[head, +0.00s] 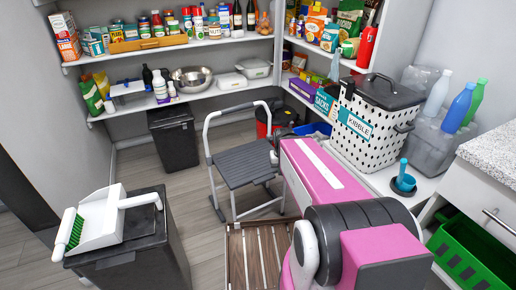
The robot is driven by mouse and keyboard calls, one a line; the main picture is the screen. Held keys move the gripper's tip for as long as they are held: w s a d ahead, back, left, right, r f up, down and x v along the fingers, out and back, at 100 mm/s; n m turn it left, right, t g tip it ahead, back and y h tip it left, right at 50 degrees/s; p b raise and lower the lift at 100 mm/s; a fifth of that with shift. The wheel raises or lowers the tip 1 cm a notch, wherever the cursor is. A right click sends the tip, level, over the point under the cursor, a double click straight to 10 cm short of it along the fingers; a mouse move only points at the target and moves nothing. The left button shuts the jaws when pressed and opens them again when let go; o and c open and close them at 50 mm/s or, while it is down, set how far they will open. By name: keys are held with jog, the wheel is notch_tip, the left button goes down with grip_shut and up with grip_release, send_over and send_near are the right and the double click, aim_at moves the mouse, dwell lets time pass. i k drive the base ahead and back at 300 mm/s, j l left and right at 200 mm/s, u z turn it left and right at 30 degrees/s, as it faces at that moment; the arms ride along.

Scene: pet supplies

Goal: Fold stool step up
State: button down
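The folding stool (245,164) stands open on the floor in the middle of the head view. It has a light metal frame with a tall curved handle at the back and a dark grey ribbed step that lies about flat. My pink and black arm reaches forward to the stool's right side and covers part of it. My gripper (274,147) is mostly hidden beyond the arm, by the step's right edge. Its fingers cannot be made out, nor whether they touch the stool.
A slatted wooden piece (258,258) is on the floor in front of the stool. A black bin (173,138) stands behind left, and another (150,245) with a dustpan (100,219) is at front left. A white kibble bin (372,132) stands on the right shelf. Floor left of the stool is clear.

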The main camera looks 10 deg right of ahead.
aim_at(240, 166)
jog(key=k+j, duration=0.15)
jog(key=k, duration=0.35)
jog(key=k+j, duration=0.15)
jog(key=k, duration=0.3)
